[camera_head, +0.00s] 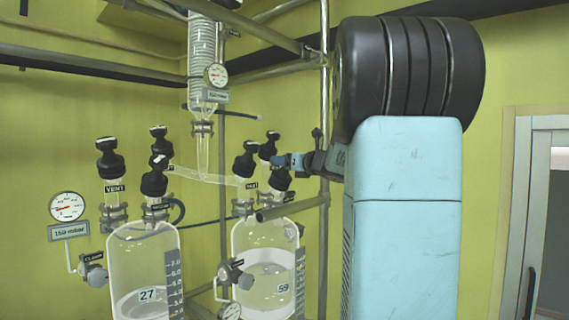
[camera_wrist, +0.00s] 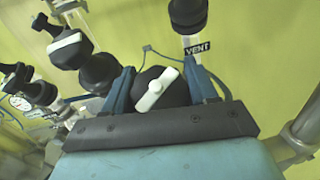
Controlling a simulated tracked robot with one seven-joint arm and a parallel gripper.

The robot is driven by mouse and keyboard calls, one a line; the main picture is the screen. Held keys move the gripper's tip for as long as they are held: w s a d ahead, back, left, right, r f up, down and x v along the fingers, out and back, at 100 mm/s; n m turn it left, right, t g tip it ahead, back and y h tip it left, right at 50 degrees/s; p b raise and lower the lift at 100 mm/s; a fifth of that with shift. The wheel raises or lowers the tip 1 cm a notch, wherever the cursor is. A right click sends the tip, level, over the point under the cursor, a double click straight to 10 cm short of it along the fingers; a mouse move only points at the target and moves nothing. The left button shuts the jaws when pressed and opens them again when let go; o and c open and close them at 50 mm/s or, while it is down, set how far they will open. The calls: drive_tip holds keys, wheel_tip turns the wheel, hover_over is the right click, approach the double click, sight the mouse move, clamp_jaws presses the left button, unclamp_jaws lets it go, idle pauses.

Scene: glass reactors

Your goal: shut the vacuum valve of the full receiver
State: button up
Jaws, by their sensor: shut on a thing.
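The receiver marked 59 (camera_head: 264,240) stands at the centre in the head view and holds more liquid than the receiver marked 27 (camera_head: 142,255) to its left. Several black valve knobs stand on its lid. My gripper (camera_head: 283,162) reaches in from the right and is shut on the front right knob (camera_head: 280,181). In the wrist view my gripper (camera_wrist: 160,88) has its blue fingers on either side of this black knob, whose white bar handle (camera_wrist: 156,90) lies diagonally. Its label is hidden, so I cannot read which valve it is. A VENT-labelled valve (camera_wrist: 188,14) stands just beyond.
Another knob with a white bar (camera_wrist: 66,42) is close to my left finger in the wrist view. A glass condenser (camera_head: 202,70) hangs above the receivers. Metal frame tubes (camera_head: 324,100) run near my arm. A gauge (camera_head: 67,207) reads 150 mbar at left.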

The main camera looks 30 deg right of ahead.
drive_tip(key=m+h, duration=0.5)
drive_tip(key=shift+d, duration=0.2)
drive_tip(key=shift+d+m+g+h, duration=0.15)
drive_tip(key=shift+m+g+h, duration=0.25)
drive_tip(key=shift+m+h, duration=0.65)
drive_tip(key=shift+s+d+f+m+g+h, duration=0.1)
drive_tip(key=shift+d+m+g+h, duration=0.1)
drive_tip(key=shift+m+g+h, duration=0.6)
drive_tip(key=shift+s+d+m+g+h, duration=0.15)
drive_tip(key=shift+m+g+h, duration=0.15)
drive_tip(key=shift+m+h, duration=0.95)
drive_tip(key=shift+d+f+m+g+h, duration=0.1)
drive_tip(key=shift+m+g+h, duration=0.5)
drive_tip(key=shift+m+g, duration=0.5)
drive_tip(key=shift+d+m+g+h, duration=0.1)
drive_tip(key=shift+m+g+h, duration=0.6)
drive_tip(key=shift+m, duration=0.7)
